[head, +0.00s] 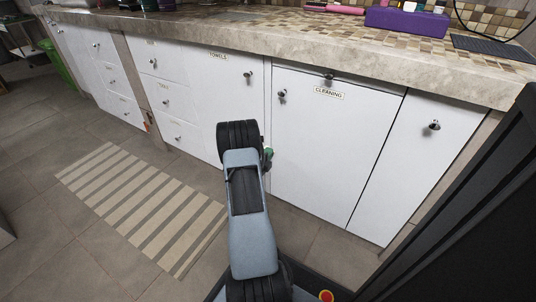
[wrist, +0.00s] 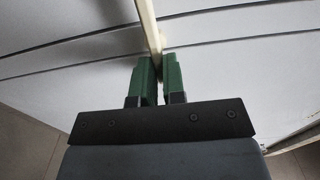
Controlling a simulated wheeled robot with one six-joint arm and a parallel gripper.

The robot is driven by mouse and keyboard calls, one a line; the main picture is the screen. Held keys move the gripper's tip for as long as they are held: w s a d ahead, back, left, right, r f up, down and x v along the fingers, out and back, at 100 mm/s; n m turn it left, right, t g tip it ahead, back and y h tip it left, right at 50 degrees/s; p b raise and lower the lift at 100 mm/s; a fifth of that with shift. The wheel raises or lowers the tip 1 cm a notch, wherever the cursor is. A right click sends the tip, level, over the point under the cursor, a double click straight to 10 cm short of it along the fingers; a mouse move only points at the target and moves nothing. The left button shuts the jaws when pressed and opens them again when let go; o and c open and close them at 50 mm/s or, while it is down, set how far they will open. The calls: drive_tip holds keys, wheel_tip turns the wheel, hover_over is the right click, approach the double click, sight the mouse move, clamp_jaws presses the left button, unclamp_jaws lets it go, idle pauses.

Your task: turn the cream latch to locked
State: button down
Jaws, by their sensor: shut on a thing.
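The cream latch (wrist: 149,24) is a narrow bar in the wrist view, running from the top edge down to my fingers and leaning slightly left at its top. My gripper (wrist: 159,62) has two green fingers, and they are shut on the lower end of the latch, in front of white cabinet fronts. In the head view, a bit of my gripper (head: 267,153) shows beside my arm, low by the seam left of the cleaning door (head: 330,140). The latch is hidden behind my arm there, and its pivot is not visible in either view.
The towels door (head: 230,88) and drawers (head: 172,100) with round knobs line the left. A stone counter (head: 300,50) overhangs the fronts and holds a purple box (head: 407,21). A striped mat (head: 140,205) lies on the tiled floor. A dark panel (head: 480,210) stands close on the right.

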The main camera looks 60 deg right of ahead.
idle(0.4)
drive_tip(key=c, duration=1.2)
unclamp_jaws()
drive_tip(key=shift+a, duration=0.1)
drive_tip(key=a+p, duration=0.4)
drive_tip(key=a, duration=0.9)
drive_tip(key=shift+a, duration=0.35)
drive_tip(key=shift+w, duration=0.1)
